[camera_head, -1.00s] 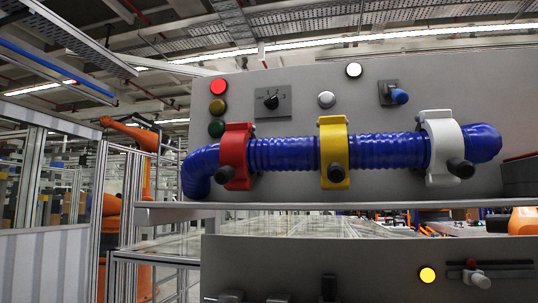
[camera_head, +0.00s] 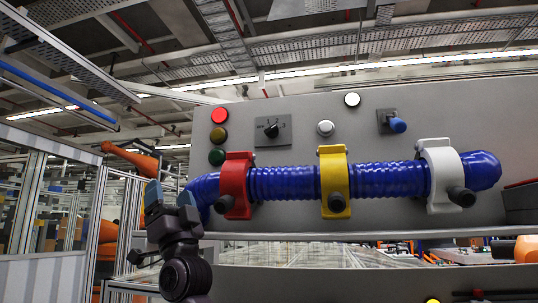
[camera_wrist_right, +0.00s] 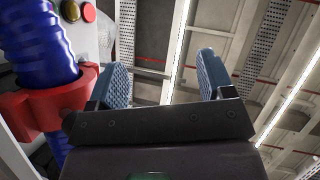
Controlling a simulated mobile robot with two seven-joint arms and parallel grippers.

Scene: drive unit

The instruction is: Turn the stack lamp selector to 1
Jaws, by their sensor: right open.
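The selector is a black knob (camera_head: 271,131) on a grey square plate (camera_head: 283,138) with small markings, in the upper left of the panel. Its pointer is too small to read surely. The stack lamps stand left of it in a column: bright red (camera_head: 219,115), dull amber (camera_head: 218,135) and dark green (camera_head: 217,157). My right gripper (camera_head: 170,198) is open and empty, lower left of the selector and apart from it. In the right wrist view its two blue pads (camera_wrist_right: 164,80) stand apart with nothing between. The selector is not in that view. My left gripper is not in view.
A blue hose (camera_head: 385,179) crosses the panel below the selector, held by red (camera_head: 236,177), yellow (camera_head: 334,168) and white (camera_head: 441,172) clamps. The red clamp (camera_wrist_right: 45,103) is close left of my right gripper in the wrist view. A blue-tipped switch (camera_head: 397,124) sits right.

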